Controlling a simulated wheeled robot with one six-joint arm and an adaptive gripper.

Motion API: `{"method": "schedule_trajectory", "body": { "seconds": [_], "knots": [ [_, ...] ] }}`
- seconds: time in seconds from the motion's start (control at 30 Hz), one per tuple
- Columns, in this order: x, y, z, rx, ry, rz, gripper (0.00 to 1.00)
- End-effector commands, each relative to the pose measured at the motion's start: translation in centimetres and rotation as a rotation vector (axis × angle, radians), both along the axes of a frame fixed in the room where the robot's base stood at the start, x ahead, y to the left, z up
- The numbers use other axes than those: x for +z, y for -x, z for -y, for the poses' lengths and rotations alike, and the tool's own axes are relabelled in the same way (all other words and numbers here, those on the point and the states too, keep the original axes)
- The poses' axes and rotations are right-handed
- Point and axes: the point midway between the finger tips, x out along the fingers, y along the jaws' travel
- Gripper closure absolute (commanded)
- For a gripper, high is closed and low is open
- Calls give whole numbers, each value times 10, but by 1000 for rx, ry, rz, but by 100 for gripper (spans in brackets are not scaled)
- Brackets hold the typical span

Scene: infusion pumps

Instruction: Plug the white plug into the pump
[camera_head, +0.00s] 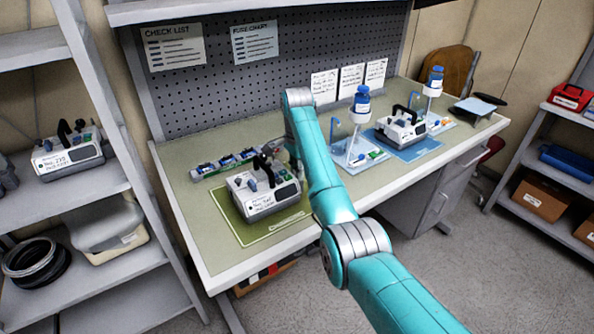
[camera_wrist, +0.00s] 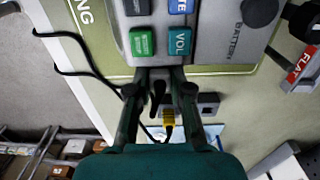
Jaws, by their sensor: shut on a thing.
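The white pump (camera_head: 262,201) stands on a green mat (camera_head: 233,222) on the near part of the bench. In the wrist view the pump's panel (camera_wrist: 205,38) fills the top, with green, blue and teal buttons marked VOL. My gripper (camera_wrist: 160,78) is at the panel's lower edge, its two dark fingers close together on a small piece. I take this piece to be the white plug; the fingers mostly hide it, and I cannot tell whether it touches the pump. A yellow connector (camera_wrist: 168,119) shows below, between the fingers.
A tray of small blue and green parts (camera_head: 225,163) lies behind the pump. Another pump (camera_head: 402,130) stands on a blue mat to the right, between two stands with blue bottles. A dark cable (camera_wrist: 62,36) loops at the wrist view's left. Shelves flank the bench.

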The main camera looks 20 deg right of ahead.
Motion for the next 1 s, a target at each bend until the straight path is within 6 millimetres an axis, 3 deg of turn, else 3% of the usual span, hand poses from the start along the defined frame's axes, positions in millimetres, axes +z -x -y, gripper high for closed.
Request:
{"method": "schedule_trajectory", "body": {
  "seconds": [0.23, 0.27, 0.37, 0.57, 0.67, 1.0],
  "knots": [
    [0, 0, 0, 0, 0, 0, 100],
    [0, 0, 0, 0, 0, 0, 73],
    [0, 0, 0, 0, 0, 0, 51],
    [0, 0, 0, 0, 0, 0, 51],
    [0, 0, 0, 0, 0, 0, 30],
    [0, 0, 0, 0, 0, 0, 30]
  ]
}}
